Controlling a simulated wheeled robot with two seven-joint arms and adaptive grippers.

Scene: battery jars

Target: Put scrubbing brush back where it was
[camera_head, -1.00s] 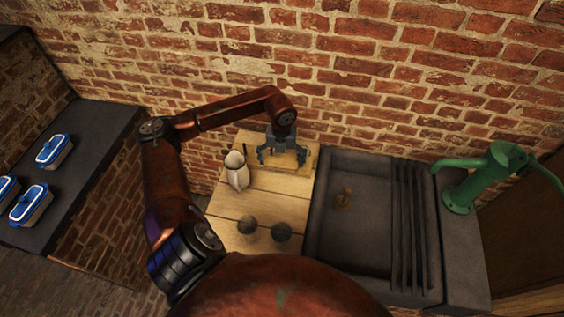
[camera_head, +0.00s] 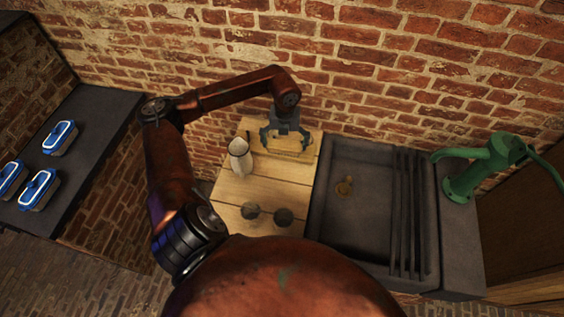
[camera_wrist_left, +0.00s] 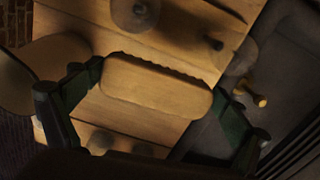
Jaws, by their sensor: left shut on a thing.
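The scrubbing brush (camera_wrist_left: 155,87) is a pale wooden block with rounded ends and one wavy long edge. In the left wrist view it lies between the two dark green fingers of my left gripper (camera_wrist_left: 152,112), which is shut on it. In the head view my left gripper (camera_head: 286,145) points down over the far end of the wooden worktop (camera_head: 232,187), near the brick wall. There the brush (camera_head: 287,153) is partly hidden by the fingers. I cannot tell if it touches the worktop. My right gripper is not in view.
A white jug (camera_head: 240,158) stands left of the gripper. Two dark round lids (camera_head: 250,211) lie at the worktop's near end. A dark stone sink (camera_head: 365,235) is to the right, with a green pump (camera_head: 485,170). Blue-lidded containers (camera_head: 40,188) stand on the left counter.

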